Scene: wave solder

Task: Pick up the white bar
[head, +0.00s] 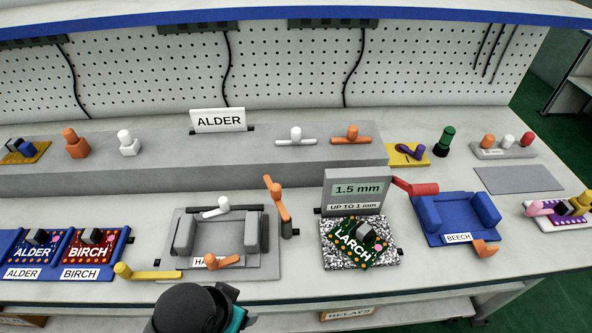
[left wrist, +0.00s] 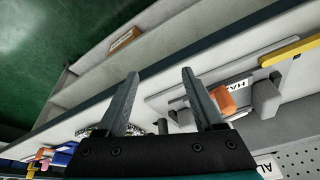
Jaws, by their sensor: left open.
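A white bar with a round knob (head: 296,138) lies on the raised grey ledge, left of a similar orange bar (head: 351,135). Another white knobbed lever (head: 216,209) sits on the grey fixture (head: 262,272) below. My left gripper (left wrist: 158,76) is open and empty in the left wrist view, above the front edge of the bench. In the head view only a dark round part of my left arm shows at the bottom, and its fingertips are hidden. No white bar can be made out in the left wrist view. My right gripper is not in view.
A grey display block (head: 355,180) stands behind the LARCH board (head: 353,241). The blue fixture (head: 457,218) is to its right; a blue tray (head: 126,233) with two boards is at left. An ALDER sign (head: 218,120) stands on the ledge. An upright orange lever (head: 276,196) rises beside the grey fixture.

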